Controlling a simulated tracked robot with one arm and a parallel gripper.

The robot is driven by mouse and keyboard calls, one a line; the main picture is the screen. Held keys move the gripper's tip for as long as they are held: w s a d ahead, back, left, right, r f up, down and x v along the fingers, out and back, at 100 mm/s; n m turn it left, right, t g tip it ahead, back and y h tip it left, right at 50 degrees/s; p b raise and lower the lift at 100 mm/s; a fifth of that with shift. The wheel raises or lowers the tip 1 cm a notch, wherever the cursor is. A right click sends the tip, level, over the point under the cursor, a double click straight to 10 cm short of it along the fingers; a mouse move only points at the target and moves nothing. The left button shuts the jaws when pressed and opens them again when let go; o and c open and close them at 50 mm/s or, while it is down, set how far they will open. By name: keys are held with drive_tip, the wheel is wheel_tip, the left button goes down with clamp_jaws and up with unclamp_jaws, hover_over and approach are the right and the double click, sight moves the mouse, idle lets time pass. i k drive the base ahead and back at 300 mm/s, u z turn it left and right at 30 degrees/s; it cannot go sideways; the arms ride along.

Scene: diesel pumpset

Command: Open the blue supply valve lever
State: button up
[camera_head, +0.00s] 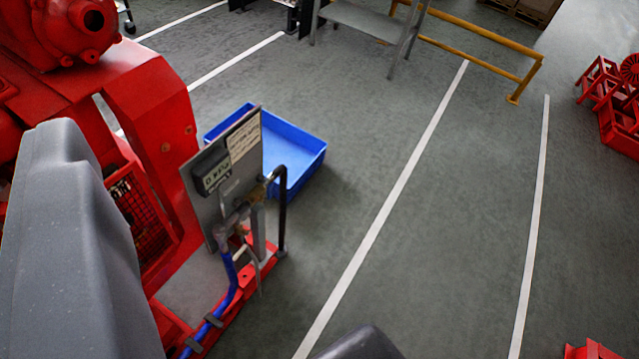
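A grey panel (207,207) with a small meter (212,172) and a printed label (244,138) stands upright on a red base, left of centre. In front of it is a cluster of pipe fittings (236,222). A blue hose or pipe (232,278) runs down from the cluster towards the bottom left. A brass-coloured fitting (261,189) joins a black bent pipe (283,212) on the right of the cluster. I cannot make out a separate blue lever or its position. My gripper's fingertips do not show, and nothing of mine visibly touches the fittings.
A large red machine (160,140) fills the left, partly hidden by a grey part of mine. A blue crate (300,152) sits behind the panel. A yellow rail (480,40) and red equipment (620,100) stand farther off. The white-lined floor at centre right is clear.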

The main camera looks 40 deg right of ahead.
sight(270, 189)
drive_tip(key=z, duration=0.65)
drive_tip(key=k, duration=0.25)
drive_tip(key=z, duration=0.3)
drive_tip(key=i, duration=1.25)
drive_tip(key=u, duration=0.05)
